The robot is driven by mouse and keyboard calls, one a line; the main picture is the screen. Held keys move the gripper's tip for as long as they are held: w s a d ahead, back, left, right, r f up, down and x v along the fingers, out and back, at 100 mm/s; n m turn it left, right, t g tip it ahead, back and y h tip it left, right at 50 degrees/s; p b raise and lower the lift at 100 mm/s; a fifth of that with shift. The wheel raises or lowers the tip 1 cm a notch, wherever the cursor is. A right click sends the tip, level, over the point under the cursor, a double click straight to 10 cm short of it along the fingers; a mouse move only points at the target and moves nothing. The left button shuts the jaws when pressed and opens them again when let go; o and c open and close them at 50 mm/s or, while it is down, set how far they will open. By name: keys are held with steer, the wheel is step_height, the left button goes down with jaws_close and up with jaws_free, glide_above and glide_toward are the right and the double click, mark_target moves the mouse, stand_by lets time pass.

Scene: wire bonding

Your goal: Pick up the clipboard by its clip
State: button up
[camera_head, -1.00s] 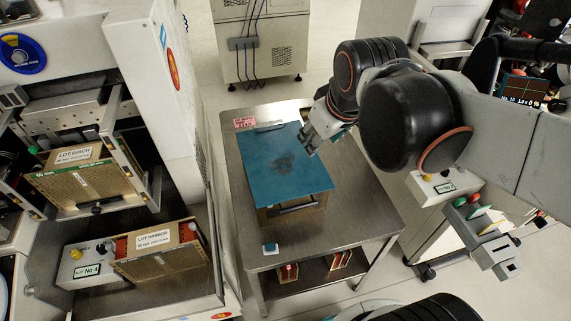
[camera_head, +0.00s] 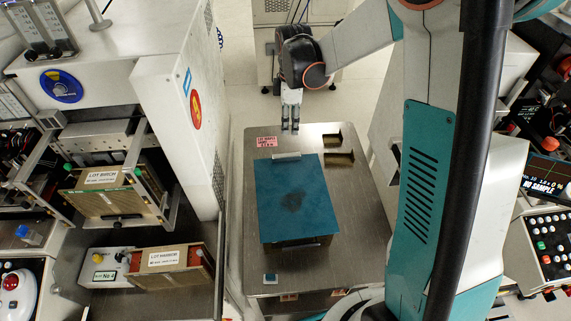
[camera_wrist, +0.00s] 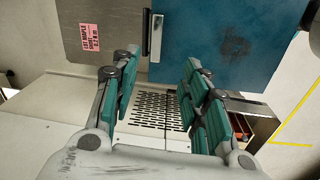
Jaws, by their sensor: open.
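The clipboard is a teal board (camera_head: 297,208) with a dark smudge in its middle. It lies on top of a box with a dark handle on the steel table. Its pale metal clip (camera_head: 286,156) is at the board's far edge. In the wrist view the clip (camera_wrist: 156,38) is at the top centre, with the teal board (camera_wrist: 225,58) to its right. My gripper (camera_head: 290,128) is open and empty, beyond the clip near the table's far edge, apart from the clipboard. In the wrist view the open fingers (camera_wrist: 160,75) point up the picture, towards the clip.
A pink label (camera_head: 266,142) lies left of the clip on the steel table (camera_head: 372,220). Two rectangular cut-outs (camera_head: 339,159) are right of the clip. A small blue-topped item (camera_head: 270,278) sits at the near left corner. Machines with lot boxes stand at left.

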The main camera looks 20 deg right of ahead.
steer(key=w+f+n, duration=0.1)
steer(key=w+f, duration=0.1)
glide_above(286, 155)
steer(key=shift+n+g, duration=0.3)
steer(key=shift+g, duration=0.1)
steer(key=f, duration=0.9)
steer(key=shift+d+f+b, duration=0.15)
steer(key=shift+d+b, duration=0.15)
steer(key=shift+b, duration=0.05)
steer(key=shift+a+f+b, duration=0.15)
steer(key=shift+f+b, duration=0.25)
steer(key=shift+f, duration=0.95)
steer(key=shift+a+f+b, duration=0.1)
steer(key=shift+f+b, duration=0.25)
steer(key=shift+f, duration=1)
jaws_close()
